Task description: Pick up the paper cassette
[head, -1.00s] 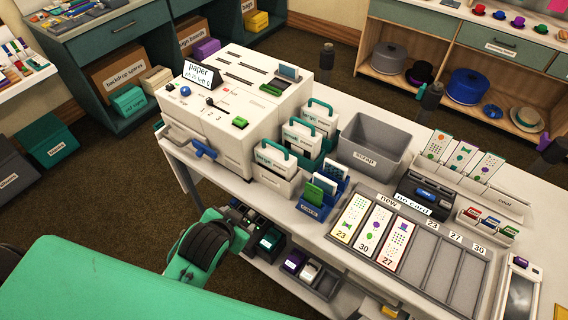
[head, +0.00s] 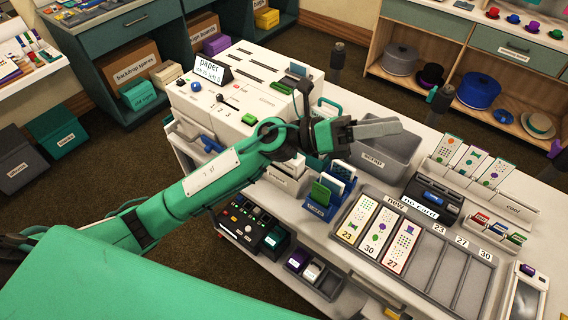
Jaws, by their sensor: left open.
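Upright white cassettes with green handles stand beside the white printing machine (head: 240,110) on the bench. My left arm now covers most of them. One green handle (head: 329,102) shows behind my left gripper, and a white cassette part (head: 288,184) shows below the arm. Which one is the paper cassette I cannot tell, as the labels are hidden. My left gripper (head: 385,128) is open and seems empty. It is above the bench, in front of the grey scrap bin, with its fingers pointing right.
The grey scrap bin (head: 378,165) is right of the cassettes. A blue card holder (head: 318,210) is in front. A slotted tray (head: 420,262) with printed cards and a black card device (head: 433,200) are to the right.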

